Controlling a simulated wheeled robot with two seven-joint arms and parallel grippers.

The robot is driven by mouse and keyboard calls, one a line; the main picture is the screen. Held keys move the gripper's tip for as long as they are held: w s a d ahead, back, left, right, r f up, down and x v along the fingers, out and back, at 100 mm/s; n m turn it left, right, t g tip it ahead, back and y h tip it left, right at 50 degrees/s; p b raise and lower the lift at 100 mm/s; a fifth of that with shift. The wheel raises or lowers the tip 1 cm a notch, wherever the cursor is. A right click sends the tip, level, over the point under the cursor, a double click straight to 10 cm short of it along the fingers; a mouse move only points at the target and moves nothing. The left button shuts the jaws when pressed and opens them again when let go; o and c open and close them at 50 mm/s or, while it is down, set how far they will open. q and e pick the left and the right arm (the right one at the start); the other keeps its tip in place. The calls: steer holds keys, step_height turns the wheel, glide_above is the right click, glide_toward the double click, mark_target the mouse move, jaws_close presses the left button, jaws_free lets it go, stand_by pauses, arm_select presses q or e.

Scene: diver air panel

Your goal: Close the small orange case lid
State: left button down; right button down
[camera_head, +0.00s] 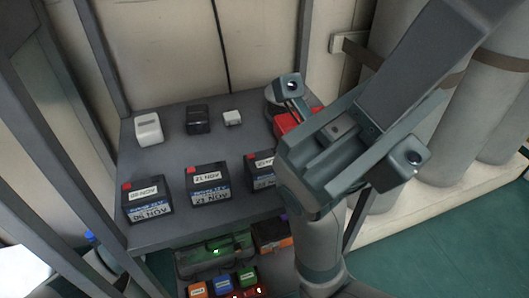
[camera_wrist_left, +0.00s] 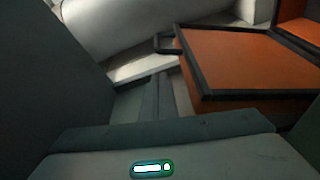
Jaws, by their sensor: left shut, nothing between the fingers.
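In the left wrist view an orange case with a black rim (camera_wrist_left: 255,62) lies at the upper right, with a dark handle on its left side. A second orange panel (camera_wrist_left: 303,28) stands at its far right edge, partly cut off by the frame. The case looks open. My left gripper (camera_wrist_left: 152,85) is shut and empty, to the left of the case and apart from it. In the head view an orange box (camera_head: 272,236) is partly visible on the lower shelf; I cannot tell if it is this case.
Several batteries (camera_head: 208,184) and small boxes (camera_head: 149,129) stand on the grey upper shelf (camera_head: 160,232). A red thing (camera_head: 286,122) is half hidden behind my arm. A green case (camera_head: 215,252) and coloured blocks sit below. Tall pale cylinders (camera_head: 500,110) stand at right.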

arm_select(q)
steer(key=shift+w+r, duration=0.25)
steer(key=shift+w, duration=0.1)
steer(key=shift+a+f, duration=0.25)
steer(key=shift+a, duration=0.15)
steer(key=shift+s+a, duration=0.45)
steer(key=shift+s, duration=0.1)
steer(key=shift+p+v, duration=0.45)
steer(key=shift+v, duration=3.6)
steer(key=shift+f, duration=0.1)
